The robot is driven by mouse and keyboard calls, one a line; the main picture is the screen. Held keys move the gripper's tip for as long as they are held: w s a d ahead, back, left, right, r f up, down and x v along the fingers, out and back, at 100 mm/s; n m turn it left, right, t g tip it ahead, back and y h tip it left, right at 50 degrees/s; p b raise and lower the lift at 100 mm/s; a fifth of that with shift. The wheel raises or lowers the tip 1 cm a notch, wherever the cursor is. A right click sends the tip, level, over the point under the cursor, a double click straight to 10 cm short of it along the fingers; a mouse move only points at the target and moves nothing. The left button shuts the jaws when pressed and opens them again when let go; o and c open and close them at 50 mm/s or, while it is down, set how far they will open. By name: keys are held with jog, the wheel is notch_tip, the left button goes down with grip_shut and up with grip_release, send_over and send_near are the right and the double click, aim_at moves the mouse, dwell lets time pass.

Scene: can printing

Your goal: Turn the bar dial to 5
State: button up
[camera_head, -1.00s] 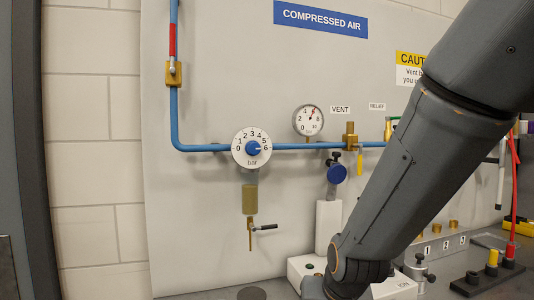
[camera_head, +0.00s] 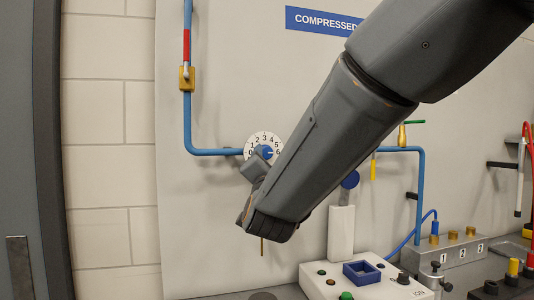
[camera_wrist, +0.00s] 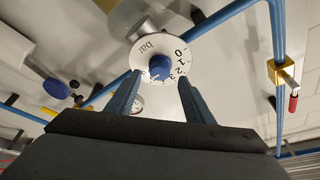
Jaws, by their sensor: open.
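The bar dial (camera_head: 254,138) is a white disc with black numbers on the blue pipe, with a blue knob (camera_head: 267,151) in its middle. In the head view the knob's pale mark points right, near the 6 side; I cannot read its exact setting. My gripper (camera_head: 262,158) is in front of the dial and hides its lower part. The wrist view shows the dial (camera_wrist: 188,42) turned over, with the blue knob (camera_wrist: 160,66) between and beyond the two fingertips. My gripper (camera_wrist: 159,78) is open and empty. I cannot tell whether the tips touch the knob.
A brass valve with a red handle (camera_head: 187,45) is on the pipe at upper left. A white block with buttons (camera_head: 343,288) and a grey numbered block (camera_head: 450,250) stand below right.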

aim_at(267, 155)
jog(key=shift+p+x, duration=0.7)
jog(key=shift+x, duration=1.6)
jog(key=c, duration=0.9)
jog(key=shift+f+b, duration=0.1)
jog(key=shift+b, duration=0.25)
jog(key=n+b, duration=0.1)
jog(key=n+y+b, duration=0.1)
jog(key=n+b, duration=0.1)
jog(key=shift+d+f+n, duration=0.15)
jog(key=shift+n, duration=0.15)
jog(key=n+y+b, duration=0.2)
jog(key=n+b, duration=0.1)
jog(key=n, duration=0.1)
jog(key=shift+n+y+b, duration=0.3)
jog(key=shift+y+b, duration=0.05)
jog(key=shift+y, duration=0.05)
